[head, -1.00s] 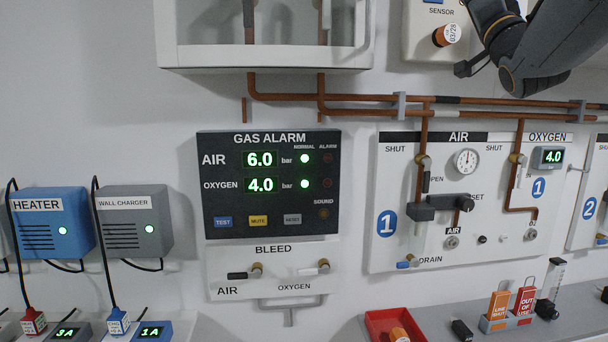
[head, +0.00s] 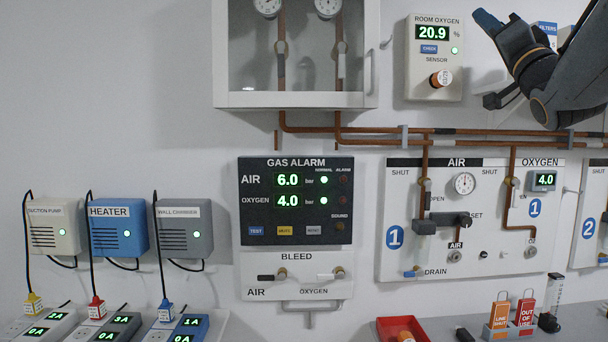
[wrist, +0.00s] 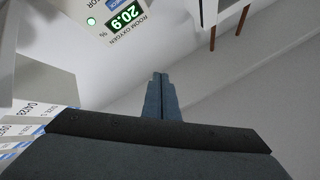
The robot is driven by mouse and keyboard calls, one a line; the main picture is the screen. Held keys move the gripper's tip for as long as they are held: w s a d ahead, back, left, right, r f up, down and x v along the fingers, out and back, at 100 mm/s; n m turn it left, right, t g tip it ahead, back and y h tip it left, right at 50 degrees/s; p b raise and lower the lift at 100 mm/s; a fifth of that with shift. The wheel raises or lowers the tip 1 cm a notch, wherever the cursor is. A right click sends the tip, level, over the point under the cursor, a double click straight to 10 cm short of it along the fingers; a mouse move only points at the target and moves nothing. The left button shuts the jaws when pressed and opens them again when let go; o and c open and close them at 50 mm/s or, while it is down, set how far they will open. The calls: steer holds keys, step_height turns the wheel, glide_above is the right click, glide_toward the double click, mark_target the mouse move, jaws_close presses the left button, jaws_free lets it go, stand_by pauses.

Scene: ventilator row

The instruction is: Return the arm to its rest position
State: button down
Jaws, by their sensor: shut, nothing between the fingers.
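My gripper (head: 487,20) is at the upper right of the head view, in front of the wall and to the right of the room oxygen sensor. Its fingers point up and to the left. In the wrist view my gripper (wrist: 160,78) has its two narrow fingers together with nothing between them. My arm comes in from the right edge of the head view, bent at a dark joint.
The room oxygen sensor (head: 434,58) reads 20.9 close to my gripper. A glass-fronted gauge cabinet (head: 296,100) is further left. Copper pipes (head: 370,131) run below my arm.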

steer(key=w+a+f+m+g+h, duration=0.1)
steer(key=w+f+g+h, duration=0.3)
steer(key=f, duration=0.9)
steer(key=w+a+f+m+g+h, duration=0.15)
steer(key=w+f+g, duration=0.3)
steer(key=f, duration=0.95)
steer(key=s+a+f+n+g, duration=0.1)
steer(key=s+a+f+g, duration=0.15)
steer(key=f, duration=0.85)
steer(key=s+a+f+n+g, duration=0.2)
steer(key=f+g, duration=0.2)
steer(key=f, duration=0.6)
steer(key=s+a+f+n+g+y, duration=0.1)
steer(key=s+a+f+g, duration=0.4)
steer(key=s+f, duration=0.5)
steer(key=s+a+f+n+g+y, duration=0.1)
steer(key=s+a+f+n+g, duration=0.3)
steer(key=s+f, duration=0.7)
steer(key=s+a+g, duration=0.1)
steer(key=s, duration=0.2)
steer(key=shift+s+a+f+g, duration=0.25)
steer(key=shift+a+g, duration=0.05)
steer(key=shift+d+n, duration=0.15)
steer(key=shift+n, duration=0.1)
